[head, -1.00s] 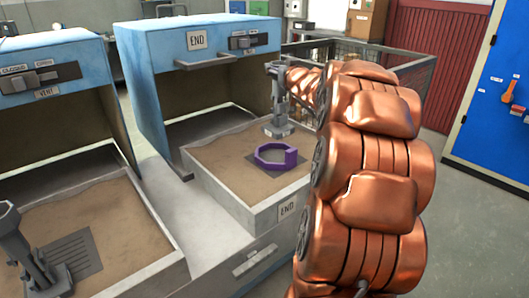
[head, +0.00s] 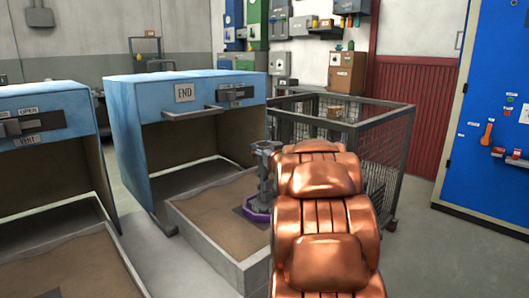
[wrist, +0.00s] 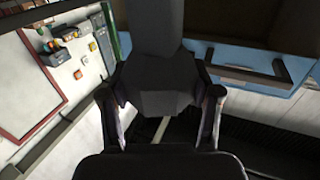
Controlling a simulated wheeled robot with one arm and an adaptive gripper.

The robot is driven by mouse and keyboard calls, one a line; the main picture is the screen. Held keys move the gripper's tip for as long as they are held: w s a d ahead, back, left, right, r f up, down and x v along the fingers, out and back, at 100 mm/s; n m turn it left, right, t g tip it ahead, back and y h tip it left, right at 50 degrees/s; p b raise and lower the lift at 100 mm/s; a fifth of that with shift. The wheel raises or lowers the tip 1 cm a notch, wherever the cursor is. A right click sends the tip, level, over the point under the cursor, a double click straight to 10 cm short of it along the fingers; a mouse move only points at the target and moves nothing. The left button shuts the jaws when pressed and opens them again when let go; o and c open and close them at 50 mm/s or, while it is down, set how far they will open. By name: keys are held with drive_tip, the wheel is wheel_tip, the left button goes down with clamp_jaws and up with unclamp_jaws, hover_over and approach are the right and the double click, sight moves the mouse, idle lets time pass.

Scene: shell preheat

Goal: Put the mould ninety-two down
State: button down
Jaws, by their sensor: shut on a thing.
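A grey mould with a tall stem (head: 265,178) stands out just left of my copper arm, over the right-hand sand tray (head: 225,255). Its lower end overlaps a purple ring (head: 256,216) on the sand; I cannot tell whether it touches the ring or the sand. A dark plate shows partly beside the ring. My gripper (wrist: 163,95) is shut on the dark grey mould, which fills the middle of the wrist view (wrist: 160,72). In the head view my arm hides most of my gripper. No number is readable on the mould.
A blue oven marked END (head: 150,110) stands open behind the tray. Another blue oven (head: 45,150) is at left. A wire mesh cage (head: 375,145) is close behind my arm. A blue cabinet (head: 500,120) stands at right.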

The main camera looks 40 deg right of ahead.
drive_tip(key=shift+f, duration=0.25)
drive_tip(key=shift+c, duration=1.2)
unclamp_jaws()
drive_tip(key=shift+r, duration=0.1)
drive_tip(key=shift+r, duration=0.3)
drive_tip(key=p+v, duration=0.1)
drive_tip(key=v, duration=1.1)
drive_tip(key=shift+p, duration=0.35)
drive_tip(key=shift+f, duration=0.1)
